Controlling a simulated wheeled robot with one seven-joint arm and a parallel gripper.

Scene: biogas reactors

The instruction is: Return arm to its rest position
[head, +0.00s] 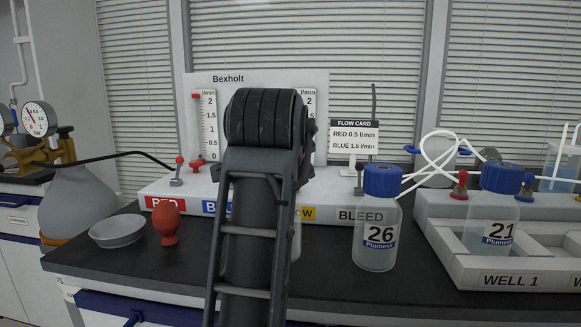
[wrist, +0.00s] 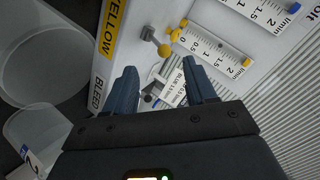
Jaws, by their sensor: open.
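My arm rises in the middle of the head view, in front of the Bexholt flow panel (head: 255,79), and hides part of it. My gripper is hidden behind the arm there. In the wrist view my gripper (wrist: 160,86) is open, with its two blue fingers apart and nothing held between them. Beyond the fingers are the flow card (wrist: 172,88), a yellow-knobbed valve (wrist: 163,50) and a scaled flow tube (wrist: 215,52). I cannot tell how far the fingertips are from them.
Bottle 26 (head: 379,220) stands on the dark bench right of my arm. Bottle 21 (head: 492,212) sits in the white WELL 1 rack (head: 507,281). A grey dish (head: 118,231) and a red bulb (head: 168,223) are at left, near a flask (head: 80,207) with gauges.

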